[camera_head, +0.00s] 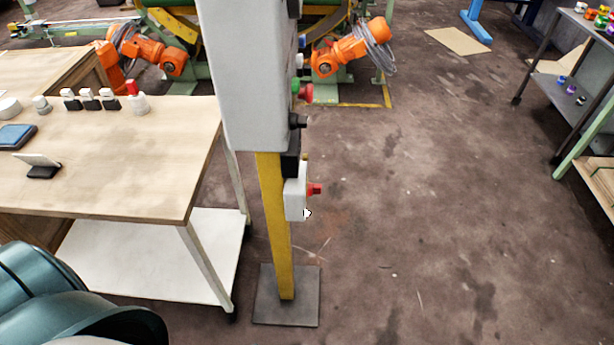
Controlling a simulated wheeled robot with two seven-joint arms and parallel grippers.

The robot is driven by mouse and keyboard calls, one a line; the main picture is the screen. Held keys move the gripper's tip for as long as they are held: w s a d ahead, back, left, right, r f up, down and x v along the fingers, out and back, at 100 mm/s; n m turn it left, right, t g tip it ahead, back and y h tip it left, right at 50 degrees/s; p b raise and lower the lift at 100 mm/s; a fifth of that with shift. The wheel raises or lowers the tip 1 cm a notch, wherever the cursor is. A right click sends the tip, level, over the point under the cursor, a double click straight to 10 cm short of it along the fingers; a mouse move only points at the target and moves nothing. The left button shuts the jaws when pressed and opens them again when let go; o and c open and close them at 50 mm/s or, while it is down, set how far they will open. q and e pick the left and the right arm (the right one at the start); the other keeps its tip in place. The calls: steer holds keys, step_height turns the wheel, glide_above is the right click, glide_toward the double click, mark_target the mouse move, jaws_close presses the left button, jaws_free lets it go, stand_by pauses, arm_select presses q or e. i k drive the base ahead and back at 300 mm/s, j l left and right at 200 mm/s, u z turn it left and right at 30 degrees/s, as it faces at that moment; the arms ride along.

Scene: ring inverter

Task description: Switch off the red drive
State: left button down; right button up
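A tall light grey box (242,75) stands on a yellow post (273,225) in the middle of the view, seen edge-on. Controls stick out from its right side: a green and red one (303,91) and a black knob (297,121) below it. Under the box, a small white box (294,199) on the post carries a red button (314,190) on its right side. The face with the controls is turned away, so labels and switch positions are hidden. I cannot tell which control belongs to a red drive. Neither gripper is in view.
A wooden table (120,165) stands close on the left with small black and white parts on it. The post's dark base plate (287,296) lies on the floor. Orange robot arms (345,50) stand behind. A shelf (560,75) is at right; the floor between is clear.

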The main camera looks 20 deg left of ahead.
mark_target(312, 189)
steer(key=u, duration=0.4)
steer(key=i+l+u, duration=0.1)
steer(key=u, duration=0.25)
steer(key=l+u, duration=0.1)
steer(key=u, duration=0.65)
steer(key=i+l+u, duration=0.1)
steer(key=l+u, duration=0.25)
steer(key=l, duration=0.25)
steer(key=l+u, duration=0.4)
steer(key=l, duration=0.2)
steer(key=l+u, duration=0.35)
steer(key=l, duration=0.25)
steer(key=k+l+u, duration=0.2)
steer(key=l+u, duration=0.15)
steer(key=l, duration=0.2)
steer(key=k+l, duration=0.15)
steer(key=l, duration=0.3)
steer(key=k+l+u, duration=0.1)
steer(key=l, duration=0.3)
steer(key=k+l, duration=0.15)
steer(key=l, duration=0.3)
steer(key=k+l, duration=0.15)
steer(key=l, duration=0.25)
steer(key=k+l+u, duration=0.1)
steer(key=l, duration=0.3)
steer(key=k+l, duration=0.2)
steer(key=l, duration=0.25)
steer(key=k+l, duration=0.2)
steer(key=l, duration=0.2)
steer(key=i+u, duration=0.05)
